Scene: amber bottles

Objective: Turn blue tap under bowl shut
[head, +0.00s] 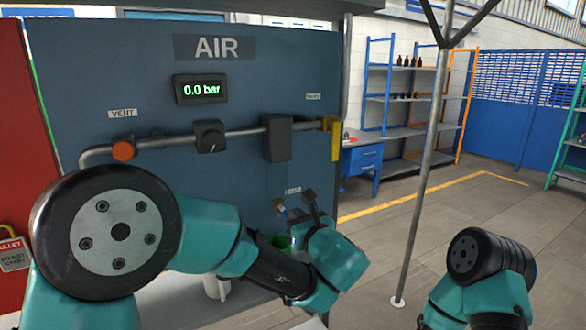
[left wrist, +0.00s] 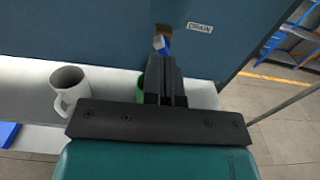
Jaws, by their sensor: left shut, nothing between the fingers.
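The blue tap (head: 279,205) is on the lower part of the blue-grey AIR panel, left of my left gripper (head: 303,208). In the left wrist view the blue tap (left wrist: 162,43) sits just beyond the fingertips, beside a DRAIN label (left wrist: 199,27). A brass-coloured part shows at the tap. My left gripper (left wrist: 165,62) is shut and empty, pointing at the tap; whether it touches the tap I cannot tell. A green container (head: 281,241), perhaps the bowl, is below the tap, partly hidden by my gripper. My right gripper is out of view.
A white mug (left wrist: 68,88) stands on the pale ledge left of the green container. Above, the panel carries a pipe with an orange vent knob (head: 123,150), a black knob (head: 209,136) and a yellow handle (head: 335,138). A grey pole (head: 428,170) stands right.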

